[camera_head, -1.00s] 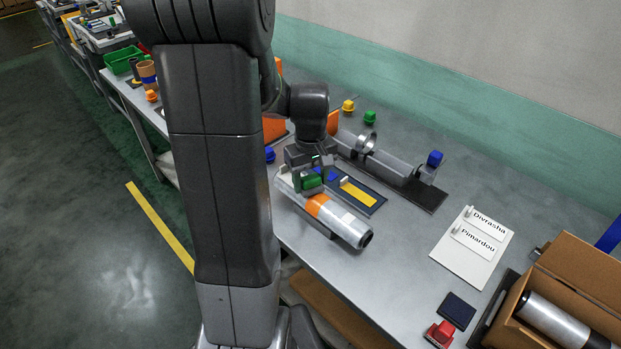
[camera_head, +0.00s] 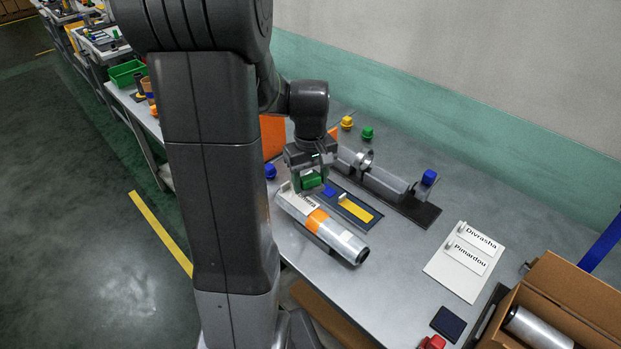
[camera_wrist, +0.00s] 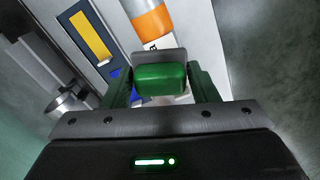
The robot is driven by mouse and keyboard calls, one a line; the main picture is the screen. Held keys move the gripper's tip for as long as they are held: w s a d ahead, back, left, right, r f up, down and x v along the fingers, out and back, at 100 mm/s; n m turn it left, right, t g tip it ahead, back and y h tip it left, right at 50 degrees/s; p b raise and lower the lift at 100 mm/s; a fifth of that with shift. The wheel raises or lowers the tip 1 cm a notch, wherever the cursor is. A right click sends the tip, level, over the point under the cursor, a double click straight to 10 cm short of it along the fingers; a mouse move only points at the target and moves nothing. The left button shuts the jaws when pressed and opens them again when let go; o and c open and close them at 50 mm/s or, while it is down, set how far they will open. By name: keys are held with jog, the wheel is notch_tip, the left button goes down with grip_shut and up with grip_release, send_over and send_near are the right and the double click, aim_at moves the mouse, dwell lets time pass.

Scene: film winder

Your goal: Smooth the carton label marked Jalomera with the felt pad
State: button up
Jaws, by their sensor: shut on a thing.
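My gripper (camera_head: 309,184) is shut on a green block (camera_head: 312,180), taken to be the felt pad's grip; it also shows in the wrist view (camera_wrist: 160,80). The felt face is hidden. Below it lies a long silver roll (camera_head: 340,238) with an orange band (camera_head: 316,220). The label's full name is not readable. The pad seems over or just above the label's far edge; contact cannot be told.
Behind the roll lies a dark tray (camera_head: 347,207) with a yellow strip, then a holder with a grey tube (camera_head: 384,183). A white board (camera_head: 460,284) carries Divrasha and Pimardou labels. An open carton (camera_head: 567,290) stands at right.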

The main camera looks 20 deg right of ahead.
aim_at(301, 201)
jog(key=shift+f, duration=0.2)
dwell(0.3)
jog(key=shift+w+a+f+b, duration=0.1)
jog(key=shift+w+f+b, duration=0.1)
jog(key=shift+f+b, duration=0.7)
jog(key=shift+w+a+f+b, duration=0.15)
jog(key=shift+f+b, duration=0.45)
jog(key=shift+f, duration=0.45)
jog(key=shift+w+f+b, duration=0.2)
jog(key=shift+f+b, duration=0.55)
jog(key=shift+f, duration=0.25)
jog(key=shift+f+b, duration=0.3)
jog(key=shift+f, duration=0.15)
jog(key=shift+w, duration=0.1)
jog(key=shift+w+a, duration=0.2)
jog(key=shift+w, duration=0.2)
jog(key=shift+w, duration=0.15)
jog(key=shift+w+a, duration=0.2)
jog(key=shift+w, duration=0.1)
jog(key=shift+w, duration=0.1)
